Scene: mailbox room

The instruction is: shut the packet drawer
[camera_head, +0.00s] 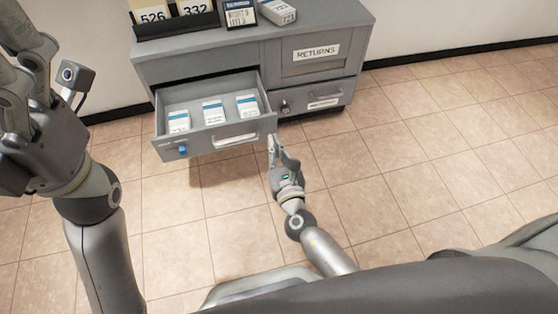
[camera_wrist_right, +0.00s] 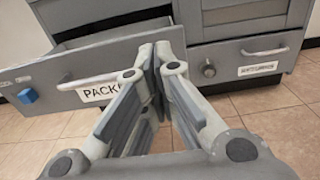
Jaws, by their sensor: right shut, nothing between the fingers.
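The packet drawer (camera_head: 200,143) is pulled out of the left side of the grey cabinet (camera_head: 200,55). Three white and blue packets (camera_head: 214,110) lie inside it. Its front has a bar handle (camera_head: 235,140) and a blue knob (camera_head: 183,150). In the right wrist view the drawer front (camera_wrist_right: 50,108) carries a label reading "PACK", the rest hidden behind my fingers. My right gripper (camera_head: 279,146) is shut and empty at the right end of the drawer front; I cannot tell whether it touches. My left gripper (camera_head: 25,75) is raised at the left, partly cut off, away from the drawer.
Number cards (camera_head: 175,12) and boxes (camera_head: 278,11) stand on the cabinet top. The tiled floor (camera_head: 420,150) at the right is clear.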

